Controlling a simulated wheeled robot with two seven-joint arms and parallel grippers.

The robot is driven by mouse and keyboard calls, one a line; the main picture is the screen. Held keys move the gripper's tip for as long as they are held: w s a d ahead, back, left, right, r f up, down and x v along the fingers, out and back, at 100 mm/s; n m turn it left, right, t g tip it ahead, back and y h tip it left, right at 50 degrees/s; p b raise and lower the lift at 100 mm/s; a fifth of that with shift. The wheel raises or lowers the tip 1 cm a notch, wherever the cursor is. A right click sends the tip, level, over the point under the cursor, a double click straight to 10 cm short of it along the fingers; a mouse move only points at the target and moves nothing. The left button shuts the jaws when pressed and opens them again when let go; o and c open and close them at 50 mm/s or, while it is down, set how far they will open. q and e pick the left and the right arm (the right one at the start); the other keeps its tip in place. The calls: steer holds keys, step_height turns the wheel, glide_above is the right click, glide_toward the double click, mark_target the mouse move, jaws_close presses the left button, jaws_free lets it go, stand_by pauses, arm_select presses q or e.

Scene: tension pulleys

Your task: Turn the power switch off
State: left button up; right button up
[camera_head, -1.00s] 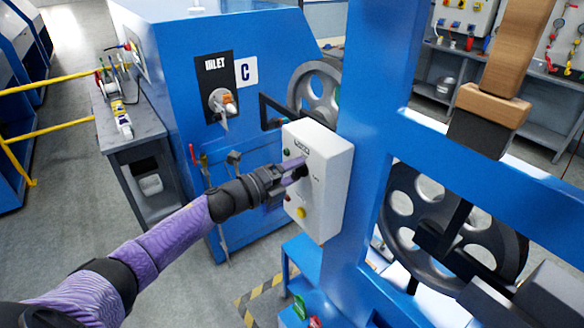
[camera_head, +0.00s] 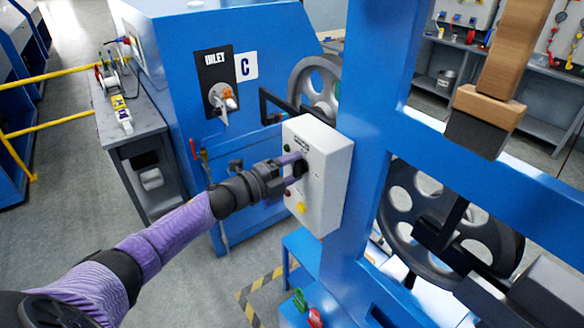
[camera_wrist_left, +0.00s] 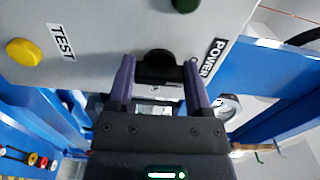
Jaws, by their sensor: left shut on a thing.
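The white control box (camera_head: 328,181) is mounted on the blue frame. Its black power switch (camera_wrist_left: 157,66) sits beside the POWER label (camera_wrist_left: 213,57) in the left wrist view. My left gripper (camera_head: 296,167) reaches in from the left at the box face. Its two purple fingers stand on either side of the switch in the wrist view (camera_wrist_left: 160,64), shut on it. The fingers partly hide the switch in the head view. I cannot read the switch's position. My right gripper is not in view.
A yellow button (camera_wrist_left: 24,52) with a TEST label and a dark green one (camera_wrist_left: 185,4) are on the same box face. The blue INLET machine (camera_head: 240,75) stands behind. A large grey pulley (camera_head: 440,215) is right of the frame post. Open floor lies below my left arm.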

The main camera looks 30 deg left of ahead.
arm_select(q)
steer(key=o, duration=1.3)
steer(key=v, duration=1)
